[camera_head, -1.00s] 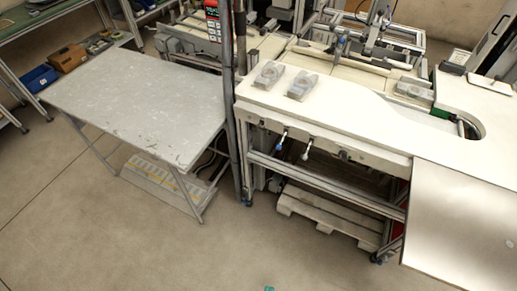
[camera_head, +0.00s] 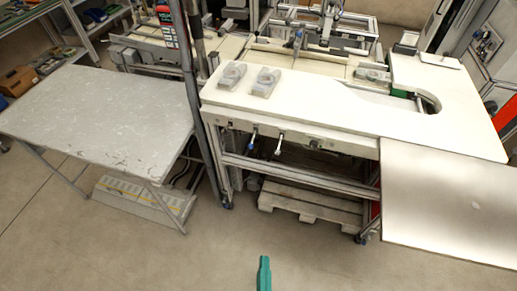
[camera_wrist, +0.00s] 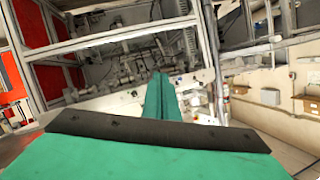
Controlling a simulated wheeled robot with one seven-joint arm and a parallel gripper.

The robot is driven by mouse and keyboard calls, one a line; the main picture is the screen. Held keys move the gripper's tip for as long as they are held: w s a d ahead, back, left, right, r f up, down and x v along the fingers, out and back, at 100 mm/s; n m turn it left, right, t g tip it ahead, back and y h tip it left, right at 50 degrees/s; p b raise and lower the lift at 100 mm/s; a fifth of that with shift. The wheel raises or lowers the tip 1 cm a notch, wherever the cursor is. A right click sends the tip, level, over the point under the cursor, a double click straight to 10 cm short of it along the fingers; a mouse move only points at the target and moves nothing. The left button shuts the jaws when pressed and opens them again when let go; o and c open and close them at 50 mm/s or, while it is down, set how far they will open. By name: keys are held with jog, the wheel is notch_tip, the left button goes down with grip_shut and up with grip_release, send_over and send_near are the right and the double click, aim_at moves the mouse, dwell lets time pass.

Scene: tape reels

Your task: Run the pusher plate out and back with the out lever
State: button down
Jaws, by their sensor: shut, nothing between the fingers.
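Two small levers hang under the front edge of the white machine table (camera_head: 345,135): one with a blue tip (camera_head: 251,144) and one with a white tip (camera_head: 278,148). I cannot tell which is the out lever. A metal cross-bar (camera_head: 310,60) lies over the machine bed behind; I cannot tell for sure which part is the pusher plate. My green gripper (camera_head: 264,262) is low in the head view, in front of the table and well apart from the levers. In the wrist view its fingers (camera_wrist: 161,93) are together and empty.
A grey side table (camera_head: 95,115) stands left, beyond a dark post (camera_head: 192,90). A bare metal sheet (camera_head: 450,205) juts out at the right. A wooden pallet (camera_head: 310,203) lies under the machine. The floor in front is clear.

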jog(key=w+d+m, duration=0.3)
jog(key=w+m, duration=0.5)
jog(key=w, duration=1)
jog(key=w+d+r+m+y, duration=0.1)
jog(key=w+r+m+y, duration=0.2)
jog(key=w+r, duration=0.4)
jog(key=w+m, duration=0.1)
jog(key=w, duration=0.5)
jog(key=shift+d+m+g, duration=0.4)
jog(key=shift+w+r, duration=0.1)
jog(key=w+a+f, duration=0.2)
jog(key=w+a, duration=0.3)
jog(key=w, duration=0.2)
jog(key=shift+w, duration=0.3)
jog(key=shift+a+y, duration=0.2)
jog(key=shift+y, duration=0.1)
